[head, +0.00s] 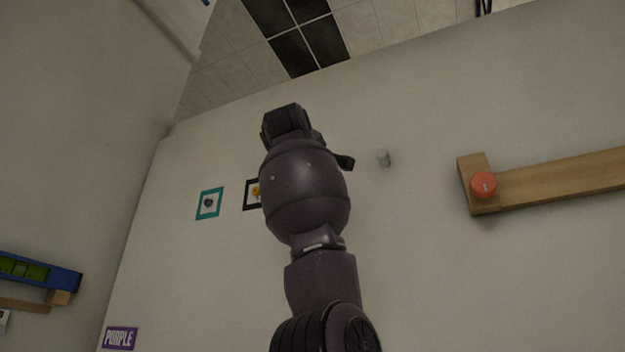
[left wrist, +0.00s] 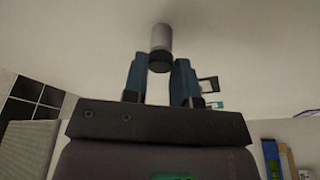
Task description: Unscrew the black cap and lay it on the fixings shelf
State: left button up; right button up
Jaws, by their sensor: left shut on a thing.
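In the left wrist view my left gripper (left wrist: 160,68) has its two blue fingers on either side of a black cap (left wrist: 160,61) at the fingertips, shut on it. A grey cylinder (left wrist: 161,38) lies in line just beyond the cap; I cannot tell whether they touch. The arm hides most of the gripper there. I cannot make out a shelf that is clearly the fixings shelf. My right gripper is not in view.
A wooden bar (head: 560,178) with a red knob (head: 483,185) is on the wall at right. Teal (head: 209,203) and black (head: 248,195) picture frames hang left of my arm. A blue unit (head: 60,277) and a purple sign (head: 120,338) are at lower left.

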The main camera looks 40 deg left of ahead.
pick_arm(q)
jog(key=shift+n+g+p, duration=0.6)
jog(key=shift+n+p, duration=0.15)
jog(key=shift+n, duration=1.75)
jog(key=n+g, duration=0.1)
jog(key=n, duration=0.4)
jog(key=shift+r, duration=0.15)
jog(key=o, duration=0.6)
